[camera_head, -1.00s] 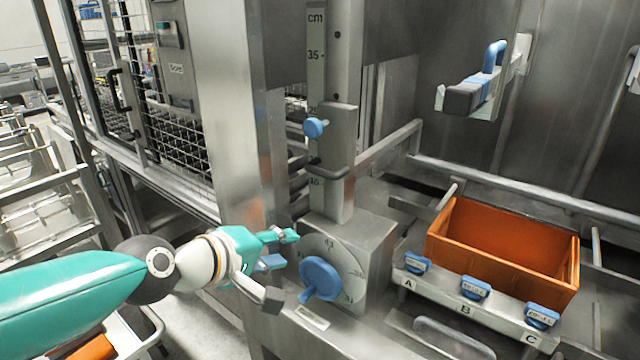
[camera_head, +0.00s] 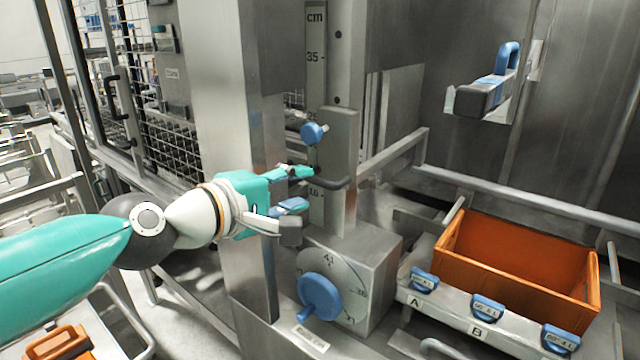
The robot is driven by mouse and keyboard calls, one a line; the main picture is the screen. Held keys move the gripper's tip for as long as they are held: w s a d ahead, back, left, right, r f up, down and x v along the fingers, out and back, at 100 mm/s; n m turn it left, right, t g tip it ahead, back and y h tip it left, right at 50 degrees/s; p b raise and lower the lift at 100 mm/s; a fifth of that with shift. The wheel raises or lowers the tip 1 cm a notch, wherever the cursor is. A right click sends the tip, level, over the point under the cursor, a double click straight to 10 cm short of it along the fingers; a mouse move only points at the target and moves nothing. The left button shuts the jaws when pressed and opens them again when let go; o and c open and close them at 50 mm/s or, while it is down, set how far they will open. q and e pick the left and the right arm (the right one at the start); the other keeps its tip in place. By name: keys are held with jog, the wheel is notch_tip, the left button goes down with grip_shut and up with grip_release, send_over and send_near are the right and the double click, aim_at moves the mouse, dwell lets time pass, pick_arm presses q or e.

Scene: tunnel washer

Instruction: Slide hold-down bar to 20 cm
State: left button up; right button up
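The hold-down bar's slider, a grey metal block (camera_head: 340,135), sits on an upright column with a cm scale (camera_head: 316,55). My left gripper (camera_head: 299,204) is open and empty, just left of the handle. Its upper finger is close to the handle; I cannot tell whether they touch. My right gripper is out of view.
Below the slider is a box with a dial and blue crank knob (camera_head: 320,297). A blue-handled lever (camera_head: 490,90) is on the back wall. A mesh door (camera_head: 170,130) is at left.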

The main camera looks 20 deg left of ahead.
aim_at(318, 184)
pick_arm(q)
jog(key=x, duration=0.6)
jog(key=shift+w, duration=0.2)
jog(key=shift+f, duration=0.1)
grip_shut()
